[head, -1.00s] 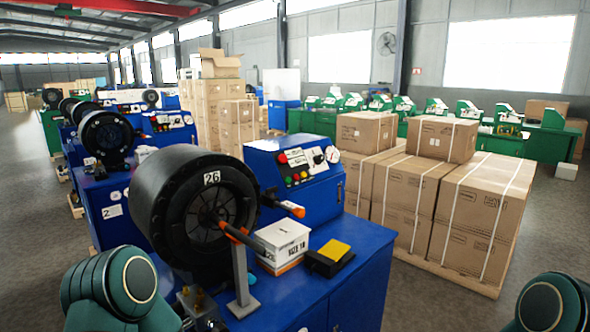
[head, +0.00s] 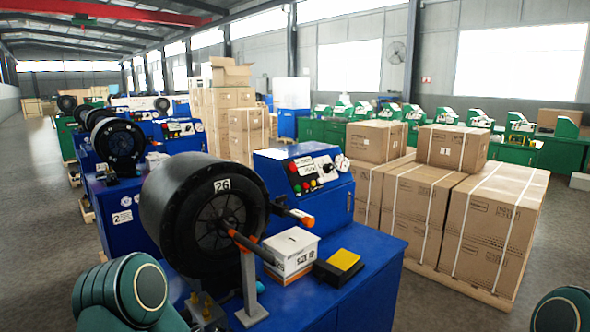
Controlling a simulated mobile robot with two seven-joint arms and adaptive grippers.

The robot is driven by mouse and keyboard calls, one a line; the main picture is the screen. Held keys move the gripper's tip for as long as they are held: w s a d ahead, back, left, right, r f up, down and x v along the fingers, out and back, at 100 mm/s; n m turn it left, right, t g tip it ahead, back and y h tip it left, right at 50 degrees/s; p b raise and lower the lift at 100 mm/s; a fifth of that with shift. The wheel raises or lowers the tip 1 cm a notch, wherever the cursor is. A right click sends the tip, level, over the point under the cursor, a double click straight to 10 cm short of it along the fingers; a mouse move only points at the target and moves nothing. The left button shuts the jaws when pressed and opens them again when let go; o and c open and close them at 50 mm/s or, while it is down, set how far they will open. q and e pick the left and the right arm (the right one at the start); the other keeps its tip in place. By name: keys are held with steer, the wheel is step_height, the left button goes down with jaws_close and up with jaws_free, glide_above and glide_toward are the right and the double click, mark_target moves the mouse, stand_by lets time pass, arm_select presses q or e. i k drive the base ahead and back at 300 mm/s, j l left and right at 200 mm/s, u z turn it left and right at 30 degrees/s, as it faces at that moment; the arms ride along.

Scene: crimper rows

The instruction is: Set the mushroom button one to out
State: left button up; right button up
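The control panel (head: 315,172) of the nearest blue crimper carries a red mushroom button (head: 292,167) at its upper left. The button is small in the head view, and I cannot tell whether it is in or out. Small coloured lamps or buttons, a dark knob and a round gauge (head: 342,162) share the panel. My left arm shows as a green link at the lower left, and a bit of my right arm shows in the lower right corner. Neither gripper is in view, and nothing covers the panel.
The large black crimper head (head: 165,215), marked 26, stands left of the panel. An orange-tipped rod (head: 293,214), a white box (head: 291,254) and a yellow-topped pedal (head: 339,266) are in front of it. Strapped cartons (head: 490,225) stand on a pallet to the right.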

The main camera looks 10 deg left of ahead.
mark_target(293, 167)
steer(key=i+l, duration=0.45)
steer(key=l, duration=0.25)
steer(key=i+l, duration=0.25)
steer(key=l+u, duration=0.05)
steer(key=l, duration=0.05)
